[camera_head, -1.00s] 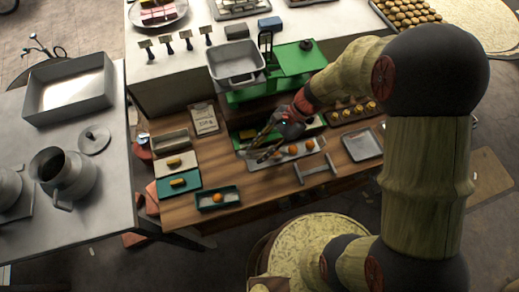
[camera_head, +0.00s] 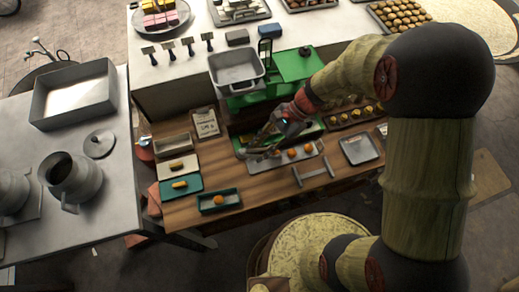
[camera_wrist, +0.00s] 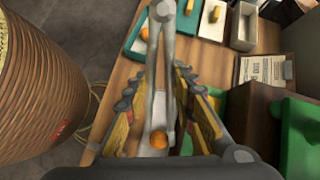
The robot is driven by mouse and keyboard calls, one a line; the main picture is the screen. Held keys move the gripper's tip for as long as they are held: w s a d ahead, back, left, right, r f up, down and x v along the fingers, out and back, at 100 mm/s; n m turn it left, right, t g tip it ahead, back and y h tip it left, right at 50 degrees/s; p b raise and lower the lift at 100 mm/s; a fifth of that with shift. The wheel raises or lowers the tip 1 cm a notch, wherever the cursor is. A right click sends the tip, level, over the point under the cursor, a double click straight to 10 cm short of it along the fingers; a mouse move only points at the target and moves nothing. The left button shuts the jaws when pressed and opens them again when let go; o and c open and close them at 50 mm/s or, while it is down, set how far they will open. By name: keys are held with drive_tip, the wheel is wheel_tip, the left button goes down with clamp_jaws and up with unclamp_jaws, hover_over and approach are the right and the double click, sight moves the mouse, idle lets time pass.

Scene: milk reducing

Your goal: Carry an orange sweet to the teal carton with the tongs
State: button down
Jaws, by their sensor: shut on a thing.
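My gripper (camera_head: 284,127) is over the back of the wooden table, shut on the grey metal tongs (camera_head: 257,152). In the wrist view the tongs (camera_wrist: 160,55) run between my fingers (camera_wrist: 155,88), pointing away. Orange sweets (camera_head: 292,153) lie on a grey tray (camera_head: 303,163) below and beside the tongs. One orange sweet (camera_wrist: 158,139) shows low between my fingers in the wrist view. The teal carton (camera_head: 204,206) stands at the front left with an orange sweet (camera_head: 218,200) inside; it also shows in the wrist view (camera_wrist: 133,47). I cannot tell whether the tong tips hold anything.
Left of the tongs are a teal tray with a yellow piece (camera_head: 181,185), a white tray (camera_head: 166,170) and a notice card (camera_head: 205,122). A small metal stand (camera_head: 313,175) and grey tray (camera_head: 360,149) lie right. A green scale (camera_head: 298,66) stands behind.

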wheel_tip(320, 180, up, 8)
drive_tip(key=p, duration=0.6)
drive_tip(key=shift+r, duration=0.15)
